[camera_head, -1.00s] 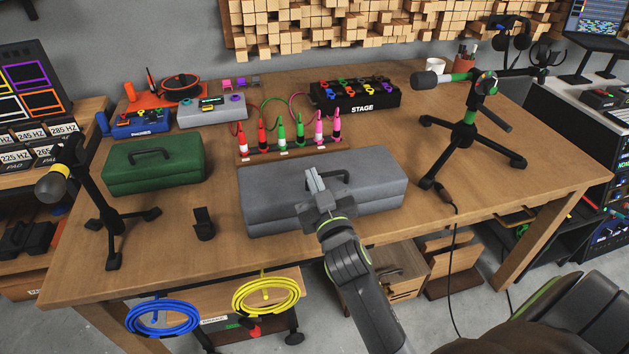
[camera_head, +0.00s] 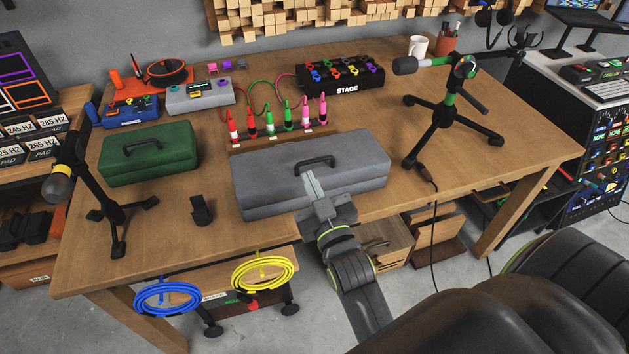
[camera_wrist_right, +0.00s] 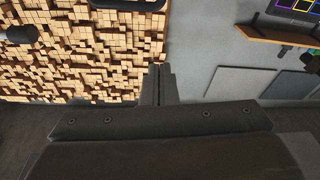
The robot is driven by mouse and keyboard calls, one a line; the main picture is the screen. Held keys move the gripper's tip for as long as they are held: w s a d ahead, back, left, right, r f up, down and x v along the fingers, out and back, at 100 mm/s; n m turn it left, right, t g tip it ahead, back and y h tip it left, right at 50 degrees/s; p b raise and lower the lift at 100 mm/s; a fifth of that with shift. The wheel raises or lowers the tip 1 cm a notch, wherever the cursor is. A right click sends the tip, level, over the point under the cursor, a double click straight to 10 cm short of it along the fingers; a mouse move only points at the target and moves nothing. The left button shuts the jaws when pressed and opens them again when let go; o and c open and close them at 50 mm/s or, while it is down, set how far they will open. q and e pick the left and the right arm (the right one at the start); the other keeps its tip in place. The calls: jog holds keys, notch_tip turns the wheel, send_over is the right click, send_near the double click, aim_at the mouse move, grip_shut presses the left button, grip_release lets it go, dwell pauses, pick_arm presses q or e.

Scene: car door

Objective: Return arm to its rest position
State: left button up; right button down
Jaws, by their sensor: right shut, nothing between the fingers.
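My right gripper (camera_head: 311,186) is shut and empty in the head view. It shows in front of the grey toolbox (camera_head: 345,172), its fingertips just below the box's dark handle (camera_head: 315,163). Whether it touches the box cannot be told. In the right wrist view, the closed fingers (camera_wrist_right: 159,84) point toward the wooden block wall panel (camera_wrist_right: 80,60), with nothing between them. My left gripper is not in view.
The wooden table (camera_head: 240,240) holds a green toolbox (camera_head: 148,155), a left microphone stand (camera_head: 112,215), a right microphone stand (camera_head: 447,118), coloured plugs (camera_head: 285,120) and a STAGE box (camera_head: 340,80). Blue (camera_head: 168,298) and yellow (camera_head: 264,273) cable coils hang at the front edge.

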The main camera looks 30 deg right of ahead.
jog(key=shift+p+v, duration=0.65)
jog(key=shift+v, duration=0.15)
jog(key=shift+d, duration=0.15)
jog(key=s+d+f+g+y, duration=0.1)
jog(key=s+d+f+g, duration=0.3)
jog(key=s+f+g, duration=0.55)
jog(key=s+d+f+g, duration=0.25)
jog(key=s+g, duration=0.35)
jog(key=s, duration=0.6)
notch_tip(320, 180, down, 27)
jog(key=s+d+g, duration=0.1)
jog(key=s+g, duration=0.1)
jog(key=s+a+f+y, duration=0.1)
jog(key=s+f, duration=1.3)
jog(key=shift+a+f+m+g, duration=0.15)
jog(key=shift+a+m+g, duration=0.05)
jog(key=shift+m+g, duration=0.25)
